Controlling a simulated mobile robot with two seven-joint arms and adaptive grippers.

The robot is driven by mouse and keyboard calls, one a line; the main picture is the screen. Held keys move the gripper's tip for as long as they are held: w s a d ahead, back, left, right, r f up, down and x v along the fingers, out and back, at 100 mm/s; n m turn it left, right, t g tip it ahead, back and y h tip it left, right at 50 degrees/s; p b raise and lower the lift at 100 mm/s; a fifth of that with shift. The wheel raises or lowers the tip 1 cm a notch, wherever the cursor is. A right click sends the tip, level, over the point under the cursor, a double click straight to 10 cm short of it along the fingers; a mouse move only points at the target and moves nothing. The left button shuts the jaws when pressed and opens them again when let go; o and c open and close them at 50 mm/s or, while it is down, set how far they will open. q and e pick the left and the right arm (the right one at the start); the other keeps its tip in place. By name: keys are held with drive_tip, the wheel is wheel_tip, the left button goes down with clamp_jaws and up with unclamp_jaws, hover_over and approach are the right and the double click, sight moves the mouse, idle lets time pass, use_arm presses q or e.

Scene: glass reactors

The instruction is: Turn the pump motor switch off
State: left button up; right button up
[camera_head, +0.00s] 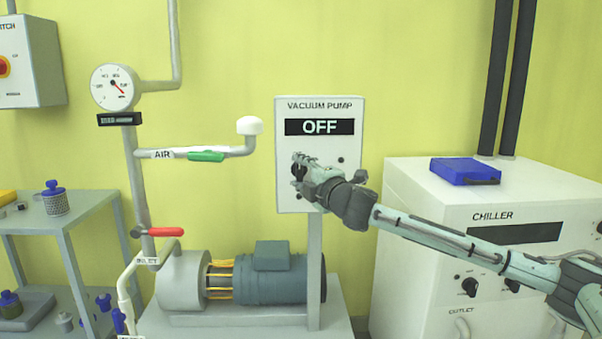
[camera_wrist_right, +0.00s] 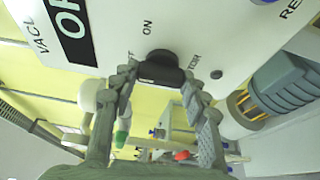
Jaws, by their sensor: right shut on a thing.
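The vacuum pump panel (camera_head: 320,103) is a white box on a post, and its black display reads "OFF" (camera_head: 319,127). A black rotary motor switch (camera_wrist_right: 160,70) is on the panel, with the "ON" label beside it in the right wrist view. My right gripper (camera_head: 301,168) is at the panel's left part, below the display. In the right wrist view the right gripper's fingers (camera_wrist_right: 158,78) are shut on the switch knob, one on each side. The gripper hides most of the switch in the head view. My left gripper is not in view.
The pump with its grey motor (camera_head: 270,278) stands below the panel. A gauge (camera_head: 113,87) and pipes with a green air valve (camera_head: 206,157) and a red inlet handle (camera_head: 165,232) are at left. The white chiller (camera_head: 420,200) stands at right, under my right arm.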

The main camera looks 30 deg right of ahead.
drive_tip(key=o, duration=1.2)
drive_tip(key=shift+c, duration=0.2)
drive_tip(key=shift+s, duration=0.1)
drive_tip(key=s+a, duration=0.2)
drive_tip(key=s, duration=0.9)
drive_tip(key=shift+s, duration=0.35)
